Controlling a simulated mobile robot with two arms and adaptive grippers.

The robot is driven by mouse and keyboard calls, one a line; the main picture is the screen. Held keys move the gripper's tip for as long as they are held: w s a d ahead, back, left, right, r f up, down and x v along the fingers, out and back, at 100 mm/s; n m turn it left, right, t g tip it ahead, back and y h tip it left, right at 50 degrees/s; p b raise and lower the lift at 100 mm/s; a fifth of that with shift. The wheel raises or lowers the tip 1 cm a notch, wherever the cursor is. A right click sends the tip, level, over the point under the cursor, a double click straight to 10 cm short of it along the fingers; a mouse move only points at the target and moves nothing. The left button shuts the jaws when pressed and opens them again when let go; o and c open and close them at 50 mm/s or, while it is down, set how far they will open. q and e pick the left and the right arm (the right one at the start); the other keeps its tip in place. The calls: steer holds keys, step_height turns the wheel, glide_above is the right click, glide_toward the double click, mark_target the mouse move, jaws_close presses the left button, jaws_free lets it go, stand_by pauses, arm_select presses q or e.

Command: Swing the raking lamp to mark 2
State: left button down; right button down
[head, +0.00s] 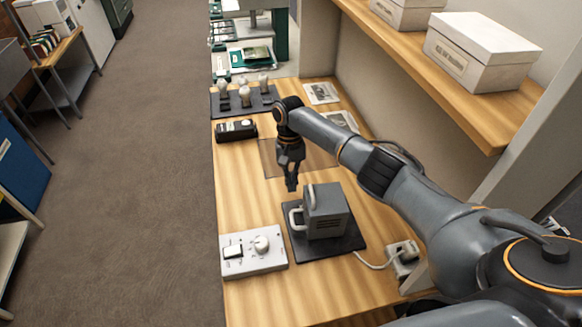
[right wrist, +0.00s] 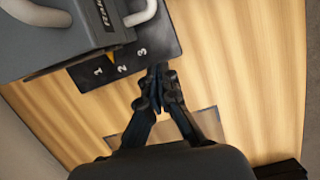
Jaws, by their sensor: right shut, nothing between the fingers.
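The raking lamp (head: 326,212) is a grey box with vents and a pale handle (head: 296,216) on its left side. It stands on a dark base plate (head: 345,245) on the wooden bench. In the right wrist view the lamp (right wrist: 50,45) is cut off by the frame. Its plate shows white marks 1, 2 (right wrist: 122,68) and 3. A small orange pointer (right wrist: 110,57) lies near the gap between 1 and 2; its exact aim is unclear. My right gripper (head: 291,188) is shut and empty, beyond the lamp and apart from it. My left gripper is out of view.
A white control box (head: 253,251) with a knob stands left of the lamp. A socket (head: 402,257) with a cable is to its right. A black device (head: 236,130) and a dark rack (head: 245,103) lie farther back. A shelf (head: 430,65) with boxes overhangs the right side.

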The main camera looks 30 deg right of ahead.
steer(key=shift+x, duration=1.15)
steer(key=s+p, duration=0.2)
steer(key=s+a+p, duration=0.1)
steer(key=shift+s+r, duration=0.1)
steer(key=shift+r, duration=0.15)
steer(key=shift+s+a+p, duration=0.15)
steer(key=shift+s+p, duration=0.1)
steer(key=shift+p, duration=0.05)
steer(key=shift+f, duration=0.1)
